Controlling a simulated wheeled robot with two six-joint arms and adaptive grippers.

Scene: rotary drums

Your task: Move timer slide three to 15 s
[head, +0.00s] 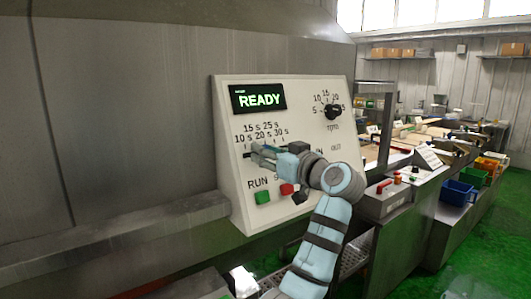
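A pale control panel (228,113) stands in front of me on a large grey metal housing. A timer scale (260,134) on it is marked from 10 s to 30 s, with a dark slot line (246,154) below it. The finger gap is too small to read.
The panel also bears a lit READY display (259,97), a dark rotary knob (333,112), a green button (263,197) labelled RUN and a red button (287,189). A bench control box (384,200) and several bins, including a blue bin (458,193), stand to the right.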

